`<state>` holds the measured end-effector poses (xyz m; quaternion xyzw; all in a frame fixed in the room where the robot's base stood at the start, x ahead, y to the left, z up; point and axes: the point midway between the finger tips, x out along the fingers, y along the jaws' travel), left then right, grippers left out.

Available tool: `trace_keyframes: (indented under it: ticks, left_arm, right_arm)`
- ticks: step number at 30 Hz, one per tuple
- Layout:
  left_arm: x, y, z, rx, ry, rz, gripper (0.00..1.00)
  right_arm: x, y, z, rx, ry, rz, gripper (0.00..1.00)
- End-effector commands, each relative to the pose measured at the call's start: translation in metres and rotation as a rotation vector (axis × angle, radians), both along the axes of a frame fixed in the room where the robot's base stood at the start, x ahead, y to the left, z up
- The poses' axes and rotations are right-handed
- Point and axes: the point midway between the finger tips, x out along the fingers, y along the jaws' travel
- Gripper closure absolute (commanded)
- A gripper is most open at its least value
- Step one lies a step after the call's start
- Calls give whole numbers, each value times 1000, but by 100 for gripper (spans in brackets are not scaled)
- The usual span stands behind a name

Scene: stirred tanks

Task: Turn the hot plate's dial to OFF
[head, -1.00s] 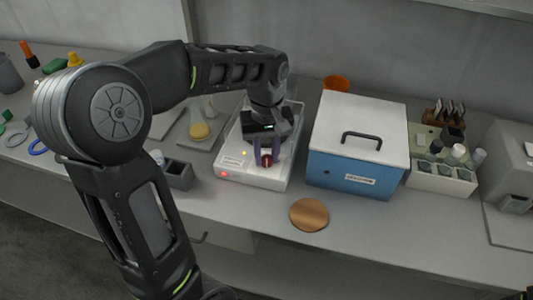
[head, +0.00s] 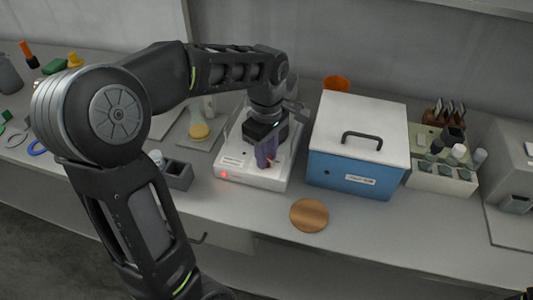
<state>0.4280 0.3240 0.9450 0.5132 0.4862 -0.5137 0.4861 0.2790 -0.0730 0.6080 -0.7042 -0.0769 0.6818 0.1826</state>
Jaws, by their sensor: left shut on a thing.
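The hot plate (head: 236,170) is a white box on the bench, left of the blue cooler-like box. A red light (head: 224,174) glows at its front left corner. My left gripper (head: 266,160) reaches down over the front of the hot plate and is shut on the dial (head: 269,161), of which only a little red shows between the fingers. The dial's pointer and markings are hidden or too small to read. My right gripper is not in view.
A blue box with a white lid (head: 346,180) stands close on the right. A copper disc (head: 309,215) lies in front. A grey holder (head: 178,175) is on the left, and a vial rack (head: 440,178) at the right. The front bench edge is mostly clear.

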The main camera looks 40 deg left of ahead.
Motion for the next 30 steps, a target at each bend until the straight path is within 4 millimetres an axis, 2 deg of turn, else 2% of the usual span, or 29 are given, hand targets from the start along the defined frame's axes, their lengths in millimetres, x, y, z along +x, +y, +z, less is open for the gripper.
trace_keyframes:
  ticks: [13,14,15,21,30]
  left_arm:
    - [1,1,1,2,-4,15,100]
    - [1,1,1,2,-4,15,72]
    - [1,1,1,1,-4,14,68]
    - [1,0,1,1,-2,14,52]
    - [0,0,2,1,-1,13,51]
  right_arm:
    - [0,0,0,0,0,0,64]
    - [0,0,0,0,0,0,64]
    - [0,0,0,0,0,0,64]
    - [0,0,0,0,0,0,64]
    - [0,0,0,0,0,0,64]
